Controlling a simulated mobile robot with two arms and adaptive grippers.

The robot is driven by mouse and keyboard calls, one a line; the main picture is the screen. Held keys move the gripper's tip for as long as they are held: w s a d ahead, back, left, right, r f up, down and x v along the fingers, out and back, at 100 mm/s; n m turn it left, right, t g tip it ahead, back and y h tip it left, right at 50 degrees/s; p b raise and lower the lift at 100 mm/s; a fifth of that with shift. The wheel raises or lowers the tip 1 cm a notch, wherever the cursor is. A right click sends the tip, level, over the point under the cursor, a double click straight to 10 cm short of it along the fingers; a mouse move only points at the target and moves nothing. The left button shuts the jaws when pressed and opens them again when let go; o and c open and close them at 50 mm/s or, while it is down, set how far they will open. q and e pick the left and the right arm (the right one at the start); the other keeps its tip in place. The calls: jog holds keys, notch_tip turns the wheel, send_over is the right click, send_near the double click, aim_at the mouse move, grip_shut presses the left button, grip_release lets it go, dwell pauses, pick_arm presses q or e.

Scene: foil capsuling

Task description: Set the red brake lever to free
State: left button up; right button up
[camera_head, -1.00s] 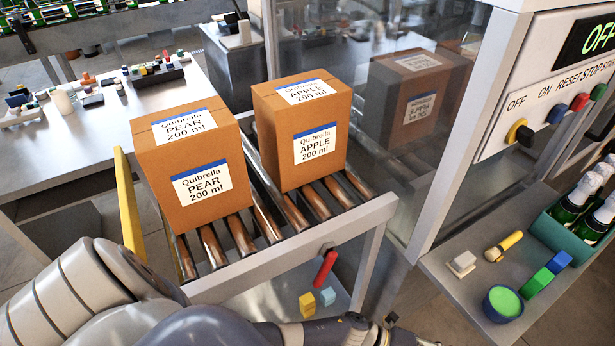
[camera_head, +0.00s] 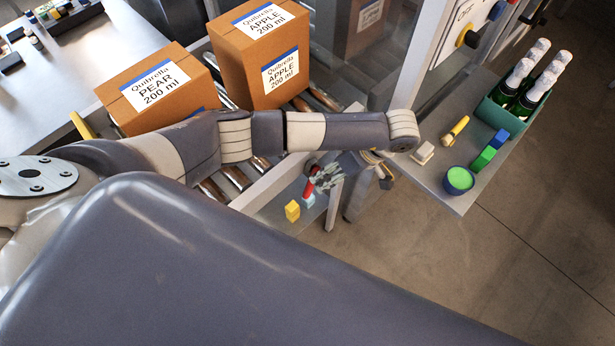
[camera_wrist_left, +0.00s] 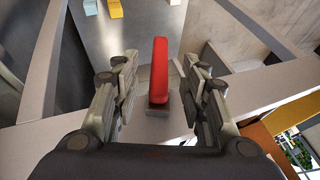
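The red brake lever (camera_head: 308,188) is on the near side of the conveyor frame (camera_head: 272,186), partly hidden by my left gripper (camera_head: 322,174). In the left wrist view the red lever (camera_wrist_left: 159,72) points up the picture from a small grey mount (camera_wrist_left: 158,107). It lies between the two open fingers of my left gripper (camera_wrist_left: 161,68), with a visible gap on each side. The fingers do not appear to touch it. My right gripper is not in view.
A PEAR carton (camera_head: 158,90) and an APPLE carton (camera_head: 262,62) stand on the rollers. Yellow (camera_head: 292,210) and light blue (camera_head: 309,201) blocks lie on a lower shelf. A side shelf (camera_head: 432,182) holds a green-filled bowl (camera_head: 459,181) and bottles (camera_head: 528,80).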

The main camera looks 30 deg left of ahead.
aim_at(313, 187)
pick_arm(q)
jog(key=p+x, duration=0.1)
jog(key=x, duration=0.7)
jog(key=shift+s+a+f, duration=0.1)
jog(key=shift+a+f, duration=0.2)
jog(key=shift+f, duration=0.35)
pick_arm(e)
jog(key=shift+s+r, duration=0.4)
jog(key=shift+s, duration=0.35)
pick_arm(q)
grip_shut()
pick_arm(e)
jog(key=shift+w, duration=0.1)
